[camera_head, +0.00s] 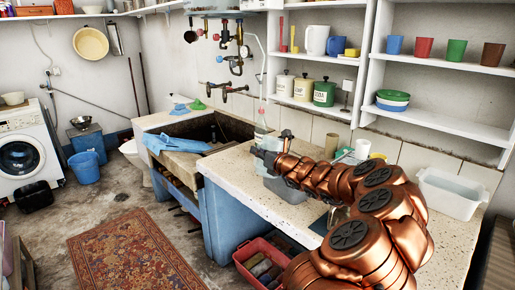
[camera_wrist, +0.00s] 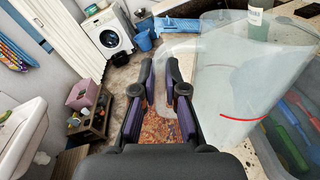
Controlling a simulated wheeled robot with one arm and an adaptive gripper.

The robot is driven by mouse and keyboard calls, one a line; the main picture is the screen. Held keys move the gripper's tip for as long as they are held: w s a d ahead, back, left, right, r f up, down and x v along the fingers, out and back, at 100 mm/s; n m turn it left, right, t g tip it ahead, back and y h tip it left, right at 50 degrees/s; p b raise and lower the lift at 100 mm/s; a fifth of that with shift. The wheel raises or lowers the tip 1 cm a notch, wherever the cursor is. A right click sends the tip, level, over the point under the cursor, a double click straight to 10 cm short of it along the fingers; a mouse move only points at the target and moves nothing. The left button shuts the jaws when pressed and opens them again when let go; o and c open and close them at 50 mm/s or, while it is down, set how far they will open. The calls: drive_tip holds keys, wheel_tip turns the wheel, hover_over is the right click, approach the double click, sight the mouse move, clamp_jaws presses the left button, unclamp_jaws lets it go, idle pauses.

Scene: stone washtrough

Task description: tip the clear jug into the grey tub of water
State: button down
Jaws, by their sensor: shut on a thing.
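The clear jug (camera_wrist: 225,100) fills much of the right side of the wrist view, large and see-through, with a red line across it. My gripper (camera_wrist: 163,75) is shut on it at its left side; the exact contact is hard to see through the clear wall. In the head view my gripper (camera_head: 262,154) is above the worktop, beside and over a pale grey tub (camera_head: 288,190). The jug is hard to make out there against the tub and my arm. I cannot tell the jug's tilt or the water level.
A whitish see-through basin (camera_head: 450,192) stands at the worktop's right end. A stone sink (camera_head: 205,130) with a blue cloth (camera_head: 175,143) is to the left. A pink crate (camera_head: 262,262) stands on the floor in front. Shelves with cups and canisters are behind.

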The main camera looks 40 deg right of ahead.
drive_tip(key=f+b, duration=0.1)
drive_tip(key=b, duration=0.1)
drive_tip(key=shift+a+f+n+b, duration=0.1)
drive_tip(key=shift+n+b, duration=0.2)
drive_tip(key=shift+b, duration=0.1)
drive_tip(key=f+n+b, duration=0.1)
drive_tip(key=b, duration=0.5)
drive_tip(key=shift+a+f+n+t, duration=0.15)
drive_tip(key=shift+f+n+t, duration=0.05)
drive_tip(key=shift+n+t, duration=0.1)
drive_tip(key=f+n+b, duration=0.1)
drive_tip(key=b, duration=0.2)
drive_tip(key=shift+f+h+b, duration=0.15)
drive_tip(key=shift+h+b, duration=0.15)
drive_tip(key=shift+b, duration=0.05)
drive_tip(key=shift+n, duration=0.3)
